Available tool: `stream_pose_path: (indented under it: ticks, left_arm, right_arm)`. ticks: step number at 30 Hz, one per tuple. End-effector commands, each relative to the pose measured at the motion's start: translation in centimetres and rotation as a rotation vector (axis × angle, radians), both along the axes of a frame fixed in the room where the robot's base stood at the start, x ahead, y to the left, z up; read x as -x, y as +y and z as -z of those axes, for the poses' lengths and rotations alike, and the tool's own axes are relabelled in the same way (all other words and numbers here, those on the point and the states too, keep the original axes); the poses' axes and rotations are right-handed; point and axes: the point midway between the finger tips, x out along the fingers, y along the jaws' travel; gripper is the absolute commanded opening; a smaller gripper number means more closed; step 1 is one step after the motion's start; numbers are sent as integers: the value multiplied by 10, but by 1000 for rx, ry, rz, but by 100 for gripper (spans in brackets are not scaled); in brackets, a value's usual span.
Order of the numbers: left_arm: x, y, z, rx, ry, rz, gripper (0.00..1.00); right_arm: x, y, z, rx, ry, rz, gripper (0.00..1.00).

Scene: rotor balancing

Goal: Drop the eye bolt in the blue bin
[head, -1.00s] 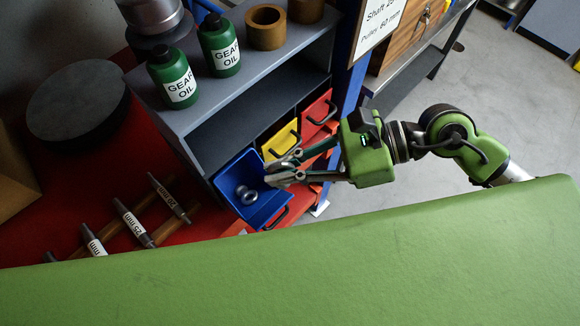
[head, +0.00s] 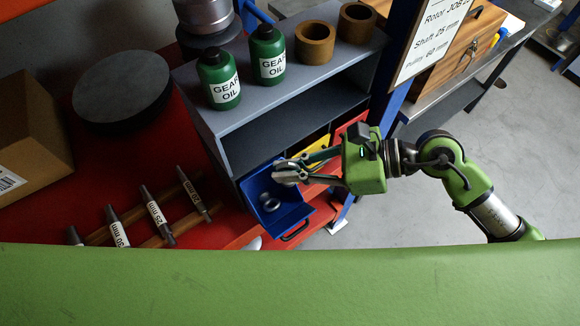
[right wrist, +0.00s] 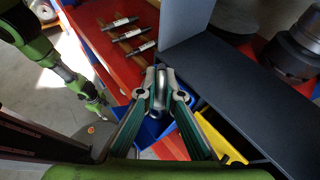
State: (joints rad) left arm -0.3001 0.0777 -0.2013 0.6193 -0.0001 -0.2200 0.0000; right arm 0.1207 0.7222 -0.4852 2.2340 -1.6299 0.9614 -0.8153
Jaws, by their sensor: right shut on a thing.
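The blue bin (head: 292,215) sits pulled out at the front of the grey shelf unit, and a metal ring-shaped part (head: 269,203) lies in it. My right gripper (head: 277,172) is over the bin's back left part, pointing left. In the right wrist view its fingers (right wrist: 159,88) are shut on a silver metal piece, seemingly the eye bolt (right wrist: 158,92), with the blue bin (right wrist: 150,133) below. The fingers hide part of the piece. A green arm, seemingly my left, shows at the left of the right wrist view; its gripper (right wrist: 99,109) is too small to judge.
Yellow (head: 315,146) and red (head: 350,126) bins are beside the blue one, close to my right gripper. Gear oil bottles (head: 219,80) and brown rings (head: 315,42) stand on the shelf top. Labelled shafts (head: 157,215) lie on a rack to the left.

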Motion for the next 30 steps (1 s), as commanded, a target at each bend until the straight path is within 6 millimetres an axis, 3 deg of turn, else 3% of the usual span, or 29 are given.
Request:
stream_pose_path:
  ticks: [1,3,20,26,30]
  left_arm:
    - [0,0,0,0,1,0,40]
    - [0,1,0,-1,1,0,40]
    - [1,4,0,-5,1,0,40]
    - [0,3,0,-3,-1,0,40]
    - [0,3,0,-3,-1,0,40]
  right_arm:
    - [0,0,-1,-1,0,0,10]
    - [0,0,-1,-1,0,0,27]
    - [0,-4,-1,1,1,1,27]
    - [3,-31,-12,5,0,1,27]
    - [6,-60,-24,6,1,2,27]
